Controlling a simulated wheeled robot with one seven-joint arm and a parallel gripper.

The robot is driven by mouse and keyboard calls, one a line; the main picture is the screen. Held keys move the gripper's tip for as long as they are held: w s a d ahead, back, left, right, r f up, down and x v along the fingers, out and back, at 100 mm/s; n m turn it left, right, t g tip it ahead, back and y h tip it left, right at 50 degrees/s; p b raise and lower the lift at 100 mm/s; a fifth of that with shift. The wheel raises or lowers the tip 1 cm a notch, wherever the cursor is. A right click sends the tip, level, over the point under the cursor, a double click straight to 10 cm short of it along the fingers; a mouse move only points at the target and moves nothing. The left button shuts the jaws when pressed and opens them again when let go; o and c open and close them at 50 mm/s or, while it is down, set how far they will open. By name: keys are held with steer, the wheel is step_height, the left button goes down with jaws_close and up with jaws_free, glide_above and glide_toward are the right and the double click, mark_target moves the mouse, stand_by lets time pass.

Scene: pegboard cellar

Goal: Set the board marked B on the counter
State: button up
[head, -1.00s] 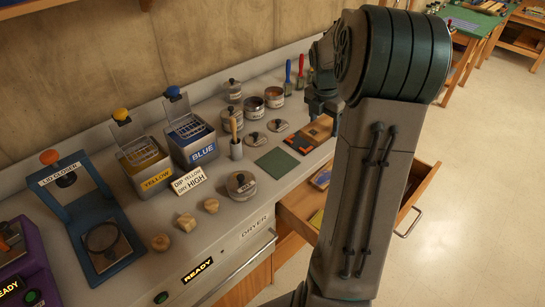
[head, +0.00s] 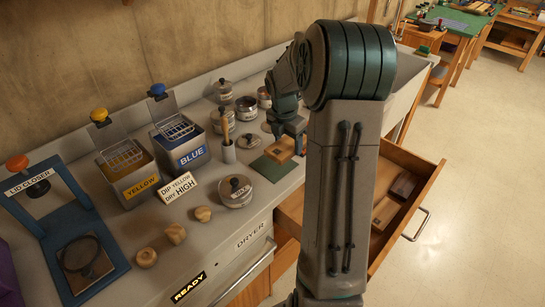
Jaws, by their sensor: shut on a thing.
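My gripper (head: 289,138) is over the counter (head: 222,228), shut on a small tan wooden board (head: 279,152). The board is at the green mat (head: 268,168), over its far part. I cannot tell whether it touches the mat. No letter on the board can be read at this size, and my gripper hides part of it.
An open drawer (head: 437,197) on the right holds a dark brown block (head: 403,186) and a tan piece (head: 384,212). Yellow (head: 132,181) and blue (head: 184,150) dip tanks, a lidded tin (head: 235,190) and several wooden knobs stand on the counter.

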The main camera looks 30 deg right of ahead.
mark_target(273, 147)
steer(key=w+a+f, duration=0.1)
steer(key=a, duration=0.1)
steer(key=w+a+f, duration=0.1)
steer(key=shift+w+a+f, duration=0.1)
steer(key=shift+a+f, duration=0.3)
steer(key=shift+f+p, duration=0.4)
steer(key=shift+f, duration=1.5)
steer(key=shift+f, duration=0.2)
steer(key=o, duration=1)
steer(key=shift+o, duration=0.2)
steer(key=shift+r, duration=0.1)
